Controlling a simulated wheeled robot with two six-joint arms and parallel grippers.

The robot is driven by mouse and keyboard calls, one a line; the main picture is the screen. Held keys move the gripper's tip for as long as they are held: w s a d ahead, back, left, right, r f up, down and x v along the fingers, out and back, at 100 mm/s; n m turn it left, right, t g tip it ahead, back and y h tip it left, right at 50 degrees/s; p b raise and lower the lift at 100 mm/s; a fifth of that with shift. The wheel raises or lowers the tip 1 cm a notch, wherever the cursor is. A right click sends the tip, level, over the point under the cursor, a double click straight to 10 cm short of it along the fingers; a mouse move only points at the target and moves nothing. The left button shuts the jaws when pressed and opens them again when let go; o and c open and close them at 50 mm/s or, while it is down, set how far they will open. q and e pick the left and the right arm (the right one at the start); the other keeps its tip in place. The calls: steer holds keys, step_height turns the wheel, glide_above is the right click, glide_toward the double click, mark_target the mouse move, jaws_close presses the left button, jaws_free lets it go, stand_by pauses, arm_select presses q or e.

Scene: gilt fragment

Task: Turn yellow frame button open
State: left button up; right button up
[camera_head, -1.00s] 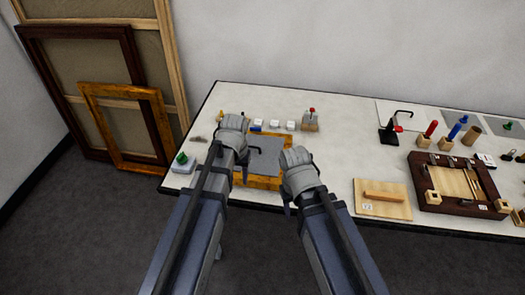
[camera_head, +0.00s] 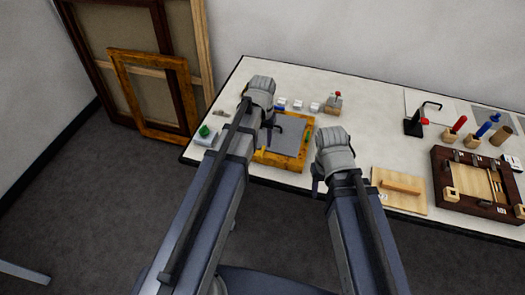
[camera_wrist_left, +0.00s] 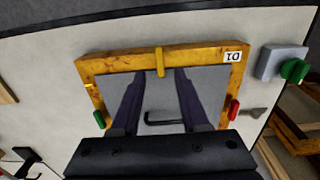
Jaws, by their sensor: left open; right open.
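The yellow-brown frame (camera_head: 290,163) lies flat on the table with a grey panel (camera_head: 293,127) inside it. In the left wrist view, the yellow button (camera_wrist_left: 159,62) lies across one rail of the frame (camera_wrist_left: 205,58), its end reaching over the panel. A green button (camera_wrist_left: 99,118) and a red button (camera_wrist_left: 234,108) sit on the side rails. A black handle (camera_wrist_left: 163,121) is on the panel. My left gripper (camera_head: 268,132) is open and empty above the panel; in its wrist view the yellow button shows between and beyond the fingertips (camera_wrist_left: 159,73). My right gripper (camera_head: 317,186) is open and empty right of the frame.
A green knob on a grey block (camera_head: 205,134) stands left of the frame. Small white blocks (camera_head: 298,105) and a red-knobbed block (camera_head: 334,104) are behind it. A wooden board with a handle (camera_head: 399,190) and a dark wooden frame (camera_head: 470,205) lie to the right.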

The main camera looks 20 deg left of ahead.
mark_target(262, 150)
arm_select(q)
step_height(262, 150, down, 5)
steer(key=b, duration=0.3)
steer(key=shift+b, duration=0.4)
steer(key=shift+r, duration=0.1)
jaws_close()
